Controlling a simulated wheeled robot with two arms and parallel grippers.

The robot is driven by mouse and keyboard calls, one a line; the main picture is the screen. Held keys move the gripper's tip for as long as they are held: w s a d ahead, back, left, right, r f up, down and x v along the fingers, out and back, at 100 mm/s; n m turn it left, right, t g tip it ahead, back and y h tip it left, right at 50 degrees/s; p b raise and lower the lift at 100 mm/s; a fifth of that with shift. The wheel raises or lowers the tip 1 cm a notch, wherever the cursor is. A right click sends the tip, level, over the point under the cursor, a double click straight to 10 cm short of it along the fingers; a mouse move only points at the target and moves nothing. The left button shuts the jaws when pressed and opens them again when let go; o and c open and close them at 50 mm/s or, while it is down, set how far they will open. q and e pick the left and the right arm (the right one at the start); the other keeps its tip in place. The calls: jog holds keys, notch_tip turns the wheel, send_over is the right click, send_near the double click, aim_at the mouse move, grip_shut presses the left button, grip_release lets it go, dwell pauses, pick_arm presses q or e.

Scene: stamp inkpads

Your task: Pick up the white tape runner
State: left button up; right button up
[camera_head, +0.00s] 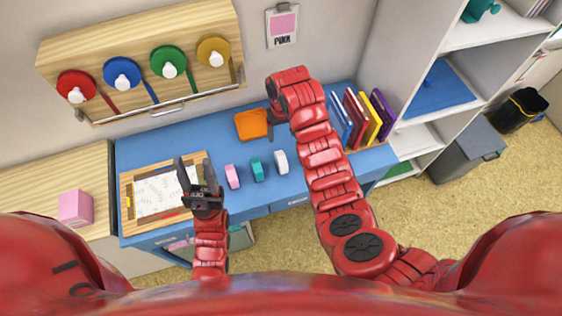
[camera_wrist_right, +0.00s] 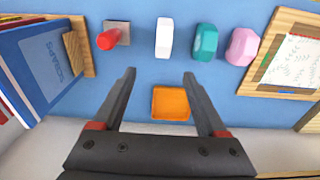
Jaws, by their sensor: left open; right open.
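The white tape runner (camera_head: 281,161) lies on the blue desk, right of the teal one (camera_head: 257,169) and the pink one (camera_head: 232,176). In the right wrist view the white tape runner (camera_wrist_right: 164,37) is beyond my open fingers, with the teal one (camera_wrist_right: 205,42) and the pink one (camera_wrist_right: 242,46) to its right. My right gripper (camera_wrist_right: 158,75) is open and empty, apart from the runner. In the head view my right gripper (camera_head: 275,115) is partly hidden by its arm, near the orange tray. My left gripper (camera_head: 190,172) is open and empty over the wooden-framed board's right part.
An orange tray (camera_head: 252,125) sits at the desk's back. A wooden-framed board (camera_head: 128,205) with white paper lies at left. Books (camera_head: 362,115) stand at right. A red-handled stamp (camera_wrist_right: 107,39) is left of the white runner. Tape reels (camera_head: 122,72) hang on the wall.

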aim_at(282, 157)
jog(key=shift+g, duration=0.3)
jog(key=f+b, duration=0.6)
jog(key=f, duration=0.1)
jog(key=s+f+b, duration=0.1)
jog(key=f+b, duration=0.2)
jog(key=shift+f, duration=0.2)
jog(key=shift+f+p, duration=0.1)
jog(key=shift+p, duration=0.8)
jog(key=shift+f, duration=0.5)
jog(key=shift+f+p, duration=0.4)
jog(key=shift+p, duration=0.25)
notch_tip(282, 157, down, 3)
jog(key=shift+a+r+p, duration=0.1)
jog(key=shift+a+p, duration=0.05)
jog(key=shift+p, duration=0.65)
jog(key=shift+f, duration=0.9)
grip_shut()
